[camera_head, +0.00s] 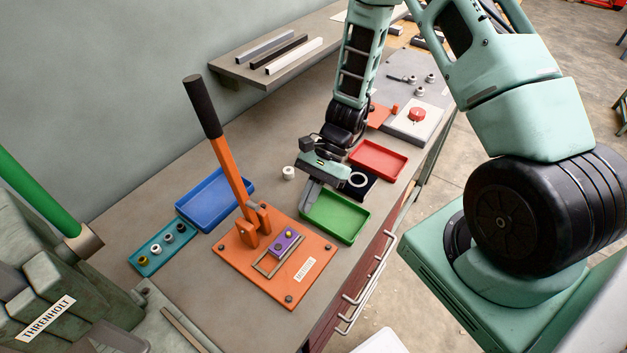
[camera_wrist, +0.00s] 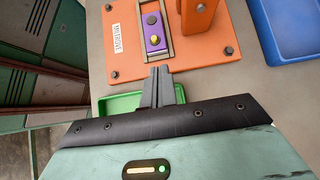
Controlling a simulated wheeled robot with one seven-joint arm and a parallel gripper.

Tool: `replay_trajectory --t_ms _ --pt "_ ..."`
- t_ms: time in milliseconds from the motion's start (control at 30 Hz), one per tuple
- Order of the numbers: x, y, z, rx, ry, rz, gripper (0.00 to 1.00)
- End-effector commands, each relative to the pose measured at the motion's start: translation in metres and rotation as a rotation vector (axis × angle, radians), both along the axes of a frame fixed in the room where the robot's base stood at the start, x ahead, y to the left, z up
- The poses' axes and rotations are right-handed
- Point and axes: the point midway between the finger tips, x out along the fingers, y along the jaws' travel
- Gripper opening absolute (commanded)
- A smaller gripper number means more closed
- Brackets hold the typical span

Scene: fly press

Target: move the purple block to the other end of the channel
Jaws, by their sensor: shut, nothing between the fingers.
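The purple block (camera_head: 287,241) sits in a narrow channel (camera_head: 264,270) on the orange base plate (camera_head: 240,265). The wrist view also shows the block (camera_wrist: 154,34) beyond my fingertips. My gripper (camera_head: 308,200) is shut and empty, over the left side of the green tray. In the wrist view its fingers (camera_wrist: 158,72) are together, pointing at the base plate and apart from the block.
An orange lever (camera_head: 232,165) with a black grip rises behind the channel. A blue tray (camera_head: 214,200) and a teal holder (camera_head: 163,248) stand to the left. The green tray (camera_head: 335,216) and red tray (camera_head: 378,159) lie to the right. A small white ring part (camera_head: 288,173) stands nearby.

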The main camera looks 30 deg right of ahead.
Motion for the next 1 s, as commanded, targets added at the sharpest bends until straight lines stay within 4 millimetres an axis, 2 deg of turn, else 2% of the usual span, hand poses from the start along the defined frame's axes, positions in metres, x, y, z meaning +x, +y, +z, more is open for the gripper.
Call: replay_trajectory --t_ms 100,300,767,1000 --pt "-0.006 0.013 -0.012 0.000 0.003 0.000 0.00" --pt "-0.010 0.025 -0.025 0.000 -0.001 0.001 0.00" --pt "-0.012 0.030 -0.031 0.000 -0.002 0.001 0.00" --pt "-0.025 0.062 -0.033 0.001 -0.003 0.001 0.00"
